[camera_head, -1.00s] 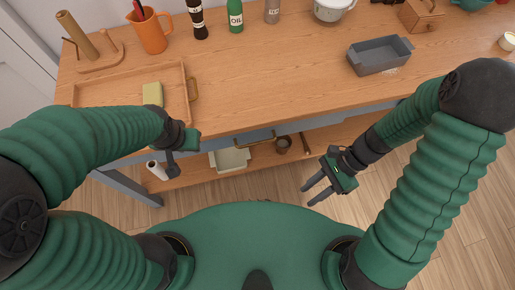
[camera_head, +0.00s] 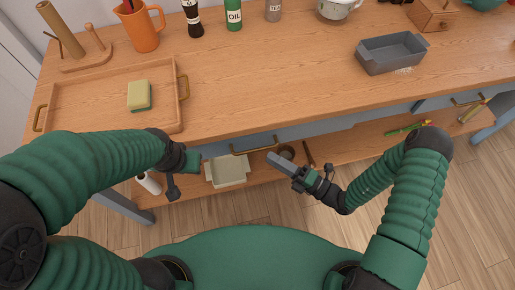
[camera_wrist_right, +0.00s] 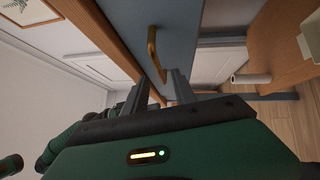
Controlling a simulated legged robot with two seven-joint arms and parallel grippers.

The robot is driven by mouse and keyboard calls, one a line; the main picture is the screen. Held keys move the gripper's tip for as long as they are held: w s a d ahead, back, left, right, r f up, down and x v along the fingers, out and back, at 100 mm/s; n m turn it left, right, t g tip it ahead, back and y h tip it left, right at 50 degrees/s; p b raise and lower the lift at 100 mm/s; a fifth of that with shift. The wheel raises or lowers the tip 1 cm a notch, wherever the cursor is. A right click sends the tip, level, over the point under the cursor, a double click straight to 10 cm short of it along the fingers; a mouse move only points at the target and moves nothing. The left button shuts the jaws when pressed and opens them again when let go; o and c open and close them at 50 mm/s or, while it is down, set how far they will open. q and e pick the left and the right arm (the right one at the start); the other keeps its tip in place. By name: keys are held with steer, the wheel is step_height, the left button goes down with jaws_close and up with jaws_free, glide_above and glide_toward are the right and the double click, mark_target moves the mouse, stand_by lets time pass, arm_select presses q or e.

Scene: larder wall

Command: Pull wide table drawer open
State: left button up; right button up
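The wide drawer's blue-grey front (camera_head: 295,132) lies under the table's front edge and looks flush. Its brass bar handle (camera_head: 254,146) shows just beyond my right gripper (camera_head: 272,158). The right wrist view shows the drawer front (camera_wrist_right: 178,38) and the handle (camera_wrist_right: 152,45) close ahead. There the right gripper (camera_wrist_right: 163,78) has its two fingers apart, with the handle's near end seen between the tips. I cannot tell whether they touch it. My left gripper (camera_head: 178,180) hangs in front of the table at the left; its finger opening is not clear.
The wooden table top (camera_head: 270,85) holds a tray (camera_head: 75,100) with a sponge (camera_head: 139,95), an orange jug (camera_head: 142,28), bottles and a grey baking tin (camera_head: 390,54). A lower shelf (camera_head: 350,147) carries a pale bin (camera_head: 228,172). The floor before the table is clear.

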mark_target(257, 149)
steer(key=x, duration=0.6)
steer(key=shift+a, duration=0.3)
jaws_close()
steer(key=shift+f, duration=0.15)
stand_by(0.8)
